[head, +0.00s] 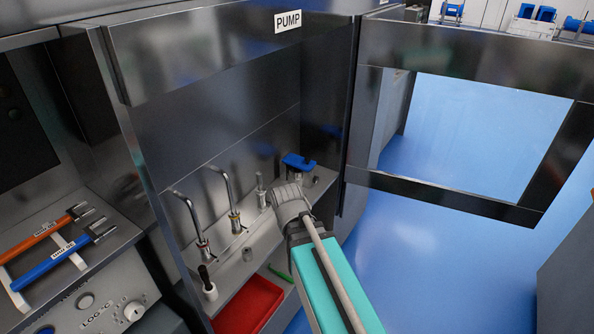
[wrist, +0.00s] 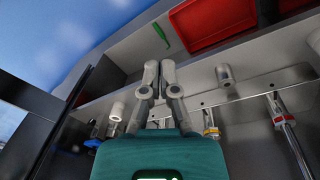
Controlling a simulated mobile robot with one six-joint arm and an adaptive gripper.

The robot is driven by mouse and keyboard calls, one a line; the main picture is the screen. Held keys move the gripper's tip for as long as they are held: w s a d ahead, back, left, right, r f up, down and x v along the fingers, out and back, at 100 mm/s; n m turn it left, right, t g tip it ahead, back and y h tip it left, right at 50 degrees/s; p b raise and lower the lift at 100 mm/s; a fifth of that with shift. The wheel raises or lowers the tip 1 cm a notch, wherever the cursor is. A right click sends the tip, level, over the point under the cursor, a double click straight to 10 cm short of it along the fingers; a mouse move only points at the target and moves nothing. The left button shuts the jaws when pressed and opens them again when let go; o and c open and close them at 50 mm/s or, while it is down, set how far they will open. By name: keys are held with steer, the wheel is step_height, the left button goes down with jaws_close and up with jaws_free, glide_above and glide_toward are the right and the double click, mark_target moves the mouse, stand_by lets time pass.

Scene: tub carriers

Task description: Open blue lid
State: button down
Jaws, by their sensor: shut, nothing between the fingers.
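The blue lid (head: 298,161) sits on a small fitting at the back right of the shelf in the PUMP cabinet in the head view. It looks closed, though my arm is close in front of its lower part. A bit of blue, perhaps the same lid, shows at the lower left of the wrist view (wrist: 92,143), partly hidden by my gripper's body. My gripper (wrist: 159,76) is shut and empty, its two fingers side by side above the shelf. In the head view my arm reaches in just left of and below the lid; the fingertips are hard to make out.
Two curved metal taps (head: 230,195) stand left on the shelf. A red tray (head: 248,306) and a green object (head: 280,273) lie below. The framed cabinet door (head: 450,190) stands open at right. Orange (head: 42,232) and blue-handled (head: 52,262) tools lie far left.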

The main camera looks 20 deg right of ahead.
steer(key=w+d+f+n+t+h+b, duration=0.2)
steer(key=w+d+f+n+h+b, duration=0.15)
steer(key=w+n, duration=0.4)
steer(key=n+t+h+b, duration=0.65)
steer(key=n+b, duration=0.45)
steer(key=n, duration=0.6)
glide_toward(308, 174)
steer(key=v, duration=0.2)
steer(key=shift+s+a+r+m, duration=0.1)
steer(key=shift+a+r+m, duration=0.1)
steer(key=shift+a+m, duration=0.1)
steer(key=shift+d, duration=0.1)
steer(key=shift+b+x, duration=1.7)
steer(key=shift+x, duration=3.25)
steer(key=shift+f, duration=0.15)
steer(key=shift+a, duration=0.25)
